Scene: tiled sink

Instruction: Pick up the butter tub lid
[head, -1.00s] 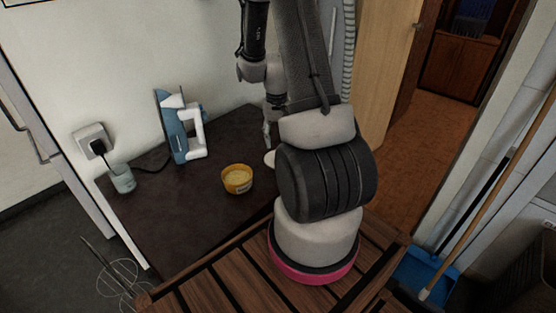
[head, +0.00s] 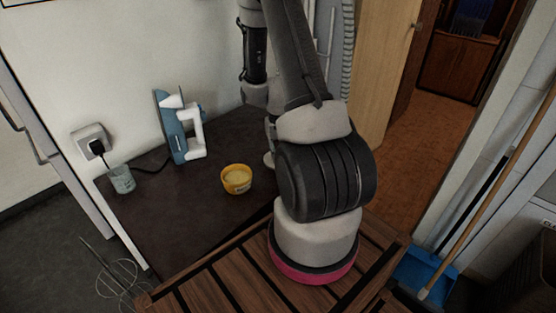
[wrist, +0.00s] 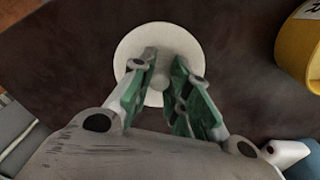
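The butter tub lid is a pale round disc (wrist: 193,42) with a small raised knob at its middle. It lies flat on the dark tabletop in the wrist view. In the head view only a small pale edge of it (head: 268,160) shows beside my arm. My gripper (wrist: 163,62) is over the lid with its green-padded fingers apart, one on each side of the knob. A narrow gap seems to show between pads and knob; contact is hard to tell. The yellow butter tub (head: 237,179) stands open on the table, left of the lid in the head view.
A blue and white iron (head: 181,128) stands upright near the wall. A glass (head: 121,179) is at the table's left edge, below a wall socket (head: 92,141) with a plugged-in cord. The dark table (head: 170,215) is clear around the tub.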

